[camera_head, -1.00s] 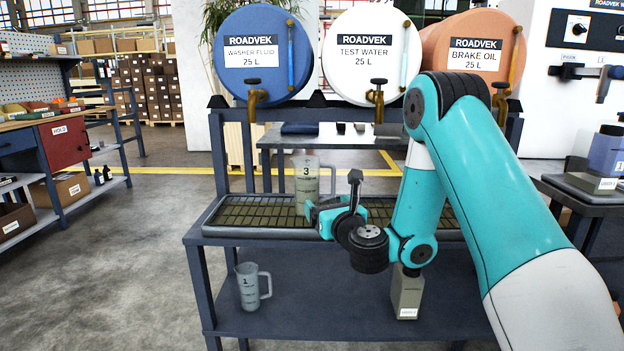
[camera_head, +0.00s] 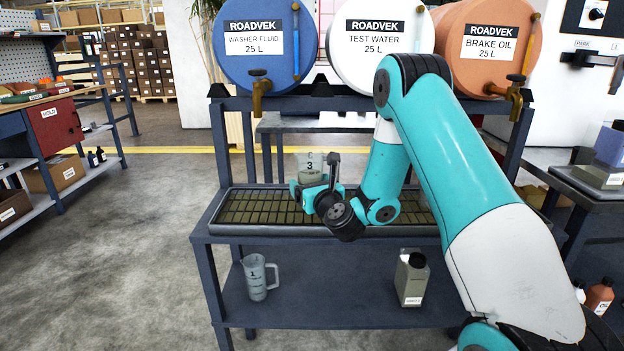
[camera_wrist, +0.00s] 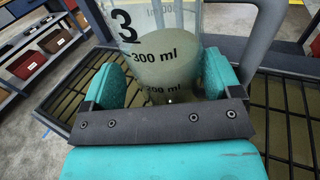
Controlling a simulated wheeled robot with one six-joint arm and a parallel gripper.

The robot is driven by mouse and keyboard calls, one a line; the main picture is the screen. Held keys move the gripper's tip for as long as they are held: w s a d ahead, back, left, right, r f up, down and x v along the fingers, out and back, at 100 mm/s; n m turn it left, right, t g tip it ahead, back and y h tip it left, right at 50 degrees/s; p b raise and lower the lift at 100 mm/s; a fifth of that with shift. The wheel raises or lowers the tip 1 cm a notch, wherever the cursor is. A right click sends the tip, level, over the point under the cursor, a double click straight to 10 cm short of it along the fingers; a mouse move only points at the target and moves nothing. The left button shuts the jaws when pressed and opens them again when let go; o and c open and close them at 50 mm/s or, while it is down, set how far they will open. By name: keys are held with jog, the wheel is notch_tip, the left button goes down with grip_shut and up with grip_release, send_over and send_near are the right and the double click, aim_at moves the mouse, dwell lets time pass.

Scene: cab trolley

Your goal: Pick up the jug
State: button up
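A clear measuring jug (camera_head: 311,166) marked 3 stands at the drip tray (camera_head: 262,211) under the drums. It holds pale yellowish liquid, to somewhere above the 300 ml mark in the wrist view (camera_wrist: 165,55). My gripper (camera_head: 318,196) is around its lower part and hides its base in the head view. In the wrist view my gripper's two teal fingers (camera_wrist: 163,82) lie on either side of the jug, close to its wall. I cannot tell whether they press on it. A second jug (camera_head: 259,277), marked 1, stands upright on the lower shelf, clear of my gripper.
Washer fluid (camera_head: 263,70), test water (camera_head: 375,62) and brake oil (camera_head: 487,65) drums with taps sit above the tray. A grey bottle (camera_head: 411,279) stands on the lower shelf (camera_head: 335,312). Open floor lies to the left.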

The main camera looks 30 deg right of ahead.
jog(key=shift+s+d+f, duration=0.1)
jog(key=shift+d, duration=0.3)
jog(key=shift+c, duration=0.2)
jog(key=shift+d, duration=0.2)
jog(key=c, duration=0.4)
jog(key=shift+s+d, duration=0.1)
jog(key=c, duration=0.3)
jog(key=shift+r, duration=0.2)
